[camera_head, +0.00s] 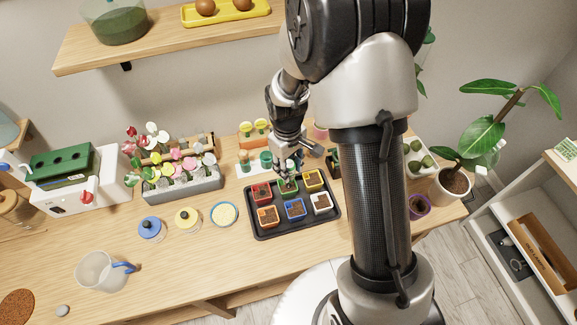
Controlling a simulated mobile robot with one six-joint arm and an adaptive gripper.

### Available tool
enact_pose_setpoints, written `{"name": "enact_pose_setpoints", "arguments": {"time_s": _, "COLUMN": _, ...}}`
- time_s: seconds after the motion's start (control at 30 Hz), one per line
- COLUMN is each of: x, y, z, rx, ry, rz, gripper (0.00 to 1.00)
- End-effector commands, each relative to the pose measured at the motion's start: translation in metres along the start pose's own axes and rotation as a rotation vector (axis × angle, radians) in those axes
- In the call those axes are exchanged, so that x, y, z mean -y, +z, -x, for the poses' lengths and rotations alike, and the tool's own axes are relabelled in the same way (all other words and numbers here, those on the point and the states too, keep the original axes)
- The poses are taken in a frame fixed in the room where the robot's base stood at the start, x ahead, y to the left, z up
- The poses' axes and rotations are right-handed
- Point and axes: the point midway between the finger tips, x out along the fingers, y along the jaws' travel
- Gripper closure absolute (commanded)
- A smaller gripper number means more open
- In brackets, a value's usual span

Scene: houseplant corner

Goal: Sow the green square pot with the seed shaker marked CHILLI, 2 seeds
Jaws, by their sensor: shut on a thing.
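The green square pot (288,187) stands in the back row of a black tray (270,234), between a red pot (261,193) and a yellow pot (313,180). It holds dark soil. My gripper (289,161) is just above and behind the green pot, pointing down. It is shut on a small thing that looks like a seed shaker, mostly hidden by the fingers. Its marking cannot be read, and no seeds can be made out in the soil. Small teal-green containers (265,159) stand behind the tray, to the left of my gripper.
The tray's front row holds orange, blue and white pots. A grey planter (183,190) with flower-like markers stands left. The front bench middle is clear.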

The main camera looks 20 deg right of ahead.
Motion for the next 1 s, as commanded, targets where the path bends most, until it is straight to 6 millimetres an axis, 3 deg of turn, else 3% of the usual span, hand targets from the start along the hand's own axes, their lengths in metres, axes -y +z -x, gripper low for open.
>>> {"name": "enact_pose_setpoints", "arguments": {"time_s": 0.5, "x": -0.001, "y": 0.000, "z": 0.042, "rx": -0.001, "ry": 0.001, "rz": 0.000, "gripper": 0.92}}
{"name": "enact_pose_setpoints", "arguments": {"time_s": 1.0, "x": -0.001, "y": 0.000, "z": 0.042, "rx": -0.001, "ry": 0.000, "rz": 0.000, "gripper": 0.92}}
